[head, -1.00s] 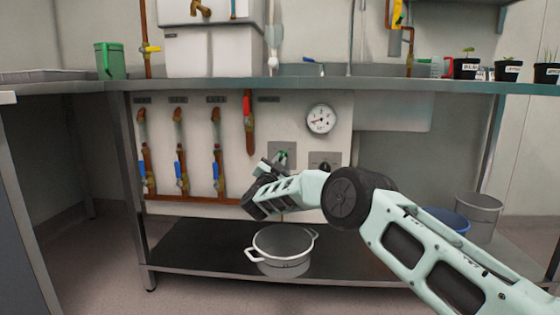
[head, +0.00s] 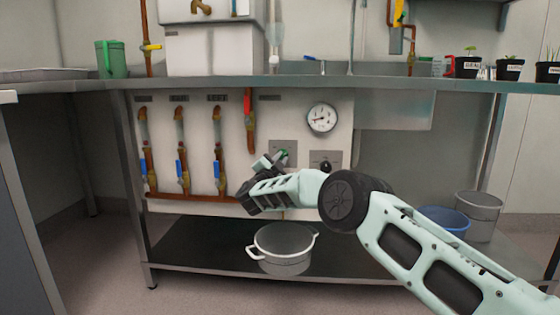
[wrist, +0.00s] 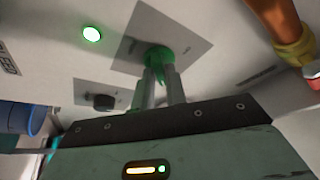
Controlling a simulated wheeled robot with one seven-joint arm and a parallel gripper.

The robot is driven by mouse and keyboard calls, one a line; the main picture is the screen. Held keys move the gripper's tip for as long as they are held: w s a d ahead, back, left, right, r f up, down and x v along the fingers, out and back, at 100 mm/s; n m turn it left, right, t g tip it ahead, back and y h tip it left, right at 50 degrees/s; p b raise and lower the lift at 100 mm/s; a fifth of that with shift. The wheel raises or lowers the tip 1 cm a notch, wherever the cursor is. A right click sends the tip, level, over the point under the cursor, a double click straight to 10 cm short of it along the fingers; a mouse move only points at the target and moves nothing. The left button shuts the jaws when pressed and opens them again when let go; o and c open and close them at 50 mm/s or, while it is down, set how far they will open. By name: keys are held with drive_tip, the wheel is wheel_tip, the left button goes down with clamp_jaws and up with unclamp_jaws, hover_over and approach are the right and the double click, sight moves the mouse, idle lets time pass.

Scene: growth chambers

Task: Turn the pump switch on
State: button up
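The pump switch (wrist: 158,56) looks like a green knob on a square grey plate in the wrist view. In the head view, its plate (head: 288,146) is on the white panel below the gauge, partly behind my gripper. My gripper (wrist: 161,72) has its two grey fingers close together at the green knob, with a narrow gap between them. They appear shut on it, though the contact is partly hidden. In the head view, my gripper (head: 270,161) reaches the plate from below. A round green lamp (wrist: 92,34) glows beside the plate in the wrist view.
A second plate with a black knob (head: 325,166) sits just right, also in the wrist view (wrist: 103,102). A gauge (head: 321,118) is above. A red-handled valve (head: 248,105) and several blue-handled valves are left. A white pot (head: 283,250) stands on the lower shelf.

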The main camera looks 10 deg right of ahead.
drive_tip(key=shift+o, duration=1.4)
drive_tip(key=shift+s+a, duration=0.1)
drive_tip(key=shift+s+a+p, duration=0.25)
drive_tip(key=shift+p, duration=0.05)
drive_tip(key=p+v, duration=0.6)
drive_tip(key=v, duration=1)
drive_tip(key=shift+s+f, duration=0.25)
drive_tip(key=shift+f, duration=0.05)
